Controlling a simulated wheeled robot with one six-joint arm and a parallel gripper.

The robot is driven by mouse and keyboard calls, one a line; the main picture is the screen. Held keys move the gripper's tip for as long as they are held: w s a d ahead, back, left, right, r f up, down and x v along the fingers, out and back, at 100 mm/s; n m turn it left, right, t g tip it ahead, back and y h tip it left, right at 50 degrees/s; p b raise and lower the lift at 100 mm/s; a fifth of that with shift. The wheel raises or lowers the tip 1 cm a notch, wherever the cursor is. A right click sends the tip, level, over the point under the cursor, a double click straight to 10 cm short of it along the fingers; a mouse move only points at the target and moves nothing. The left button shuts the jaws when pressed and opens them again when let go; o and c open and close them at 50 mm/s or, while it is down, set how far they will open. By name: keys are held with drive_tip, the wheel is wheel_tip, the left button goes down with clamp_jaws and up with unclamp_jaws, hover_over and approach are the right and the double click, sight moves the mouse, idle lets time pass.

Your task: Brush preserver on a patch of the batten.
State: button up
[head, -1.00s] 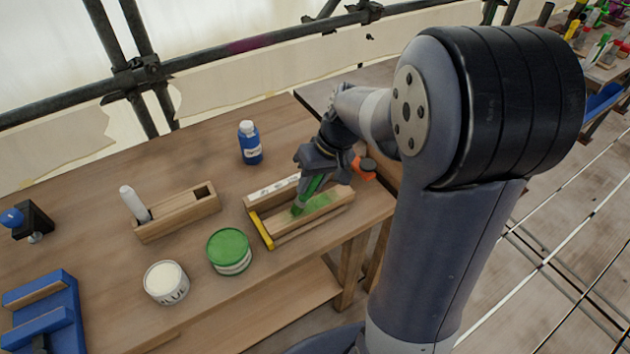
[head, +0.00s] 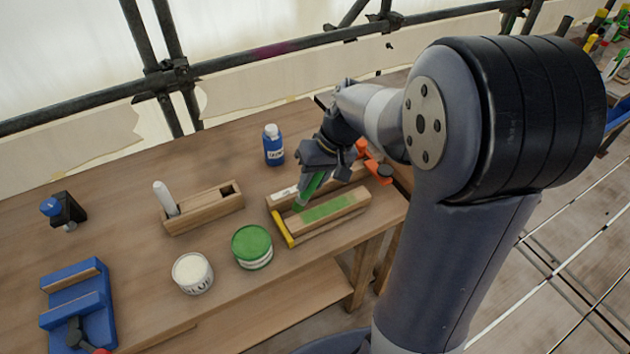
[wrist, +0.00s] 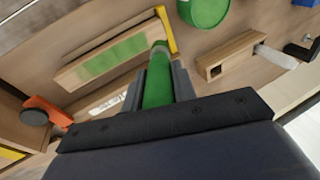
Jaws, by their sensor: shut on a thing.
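The batten (head: 361,194) is a pale wooden strip lying on the bench, with a green coated patch (head: 327,209) along much of its top. The patch also shows in the wrist view (wrist: 115,55). My gripper (head: 314,178) is shut on a green brush (wrist: 158,85). The brush slants down, its tip at the left end of the patch, near the yellow piece (head: 283,229) at the batten's end. I cannot tell whether the bristles touch the wood. A green-topped tin (head: 252,245) stands left of the batten.
A white glue tin (head: 192,273), a wooden holder (head: 205,210) with a white tube, and a blue bottle (head: 273,145) stand on the bench. An orange tool (head: 378,167) lies behind the batten. A blue fixture (head: 78,300) is at front left. Bench between them is clear.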

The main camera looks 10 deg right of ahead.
drive_tip(key=shift+r+p, duration=1.1)
drive_tip(key=shift+r, duration=0.65)
drive_tip(key=shift+d, duration=0.1)
